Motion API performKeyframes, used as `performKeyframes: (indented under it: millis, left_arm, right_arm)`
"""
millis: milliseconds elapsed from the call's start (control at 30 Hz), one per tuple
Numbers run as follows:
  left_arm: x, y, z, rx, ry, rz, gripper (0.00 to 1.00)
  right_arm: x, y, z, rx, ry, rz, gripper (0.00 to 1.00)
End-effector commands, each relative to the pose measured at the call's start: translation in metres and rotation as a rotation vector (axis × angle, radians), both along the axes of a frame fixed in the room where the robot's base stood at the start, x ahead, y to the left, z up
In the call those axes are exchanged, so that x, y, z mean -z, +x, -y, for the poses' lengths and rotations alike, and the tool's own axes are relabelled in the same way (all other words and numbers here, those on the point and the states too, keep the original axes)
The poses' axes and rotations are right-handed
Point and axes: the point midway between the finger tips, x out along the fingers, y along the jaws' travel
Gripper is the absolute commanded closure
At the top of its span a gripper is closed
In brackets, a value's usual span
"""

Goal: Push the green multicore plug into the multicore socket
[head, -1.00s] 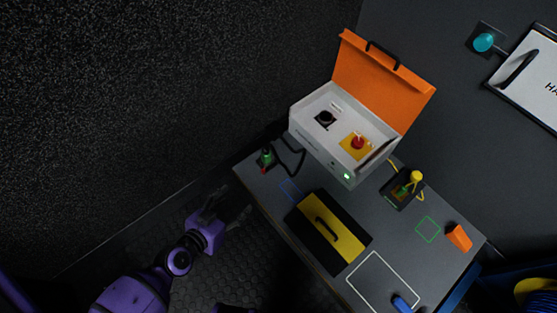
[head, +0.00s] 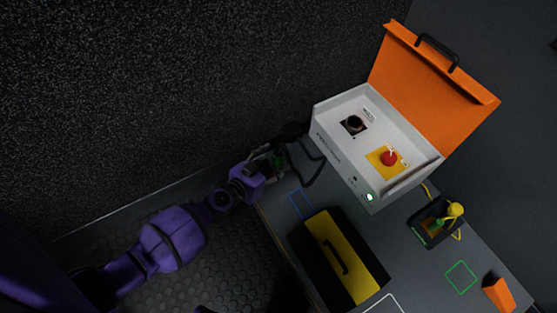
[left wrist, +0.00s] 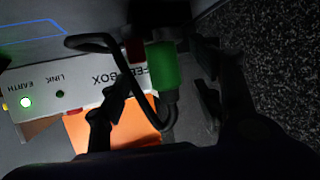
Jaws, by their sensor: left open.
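The green multicore plug (head: 279,162) is at the table's back left corner, partly hidden by my left gripper (head: 268,164). In the left wrist view the green plug (left wrist: 163,66) lies between the two spread fingers of my left gripper (left wrist: 165,68), which is open. I cannot tell whether a finger touches it. A black cable runs from the plug. My right gripper is not in view.
The box's orange lid (head: 432,75) stands open. A red knob (head: 389,158) sits on a yellow plate beside the socket, and a green lamp (head: 369,197) glows on the front. A yellow-and-black case (head: 345,258) stands before the box. A black holder (head: 430,232) is right.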

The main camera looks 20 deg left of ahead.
Motion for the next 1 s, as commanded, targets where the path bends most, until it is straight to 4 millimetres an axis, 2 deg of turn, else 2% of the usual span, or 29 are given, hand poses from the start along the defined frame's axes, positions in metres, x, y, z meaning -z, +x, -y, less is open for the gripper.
performKeyframes:
  millis: [133, 400, 833, 867, 1000]
  left_arm:
    - [0.008, 0.016, 0.004, 0.000, 0.001, 0.000, 0.41]
    - [0.009, 0.018, 0.005, 0.000, 0.000, -0.001, 0.41]
    - [0.009, 0.017, 0.006, 0.002, -0.001, -0.002, 0.97]
    - [0.009, 0.017, 0.006, 0.002, -0.001, -0.002, 1.00]
    - [0.008, 0.017, 0.007, 0.003, -0.002, -0.001, 1.00]
  right_arm:
    - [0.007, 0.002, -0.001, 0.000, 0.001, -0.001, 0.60]
    - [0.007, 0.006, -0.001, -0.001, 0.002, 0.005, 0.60]
    - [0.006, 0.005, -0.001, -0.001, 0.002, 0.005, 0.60]
    - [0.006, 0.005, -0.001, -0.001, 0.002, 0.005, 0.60]
    - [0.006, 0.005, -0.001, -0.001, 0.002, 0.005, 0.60]
